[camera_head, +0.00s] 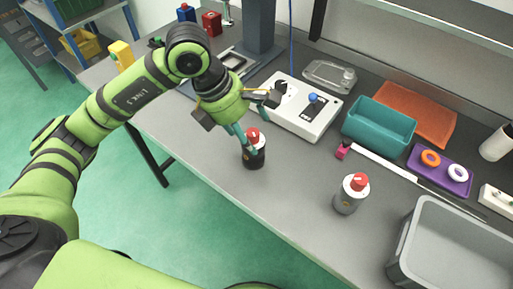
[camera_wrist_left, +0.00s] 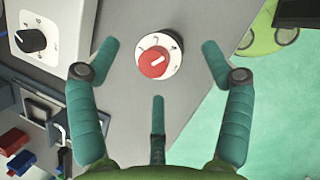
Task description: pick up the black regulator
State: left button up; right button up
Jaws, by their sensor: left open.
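The black regulator (camera_head: 254,154) stands upright near the front edge of the grey table, with a red knob on a white top. In the left wrist view the regulator (camera_wrist_left: 158,58) shows from above, between the spread fingers. My left gripper (camera_head: 247,136) is open, with its teal fingers around or just above the regulator's top. In the left wrist view the left gripper (camera_wrist_left: 160,75) has its fingers apart, and I cannot tell whether any touches the regulator. A second, grey regulator (camera_head: 348,196) with a red knob stands to the right. My right gripper is not in view.
A white box with knobs (camera_head: 297,110) lies behind the regulator. A teal bin (camera_head: 378,128), an orange tray (camera_head: 428,112), a purple tray (camera_head: 452,180) and a grey crate (camera_head: 404,236) stand to the right. The table between the two regulators is clear.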

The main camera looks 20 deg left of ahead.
aim_at(255, 143)
pick_arm(q)
jog(key=x, duration=0.1)
jog(key=p+x, duration=0.1)
jog(key=x, duration=0.1)
jog(key=shift+s+d+f+p, duration=0.1)
jog(key=shift+s+f+p, duration=0.05)
jog(key=shift+f+p, duration=0.2)
jog(key=shift+d+f, duration=0.2)
jog(key=shift+f, duration=0.35)
jog(key=c, duration=1.4)
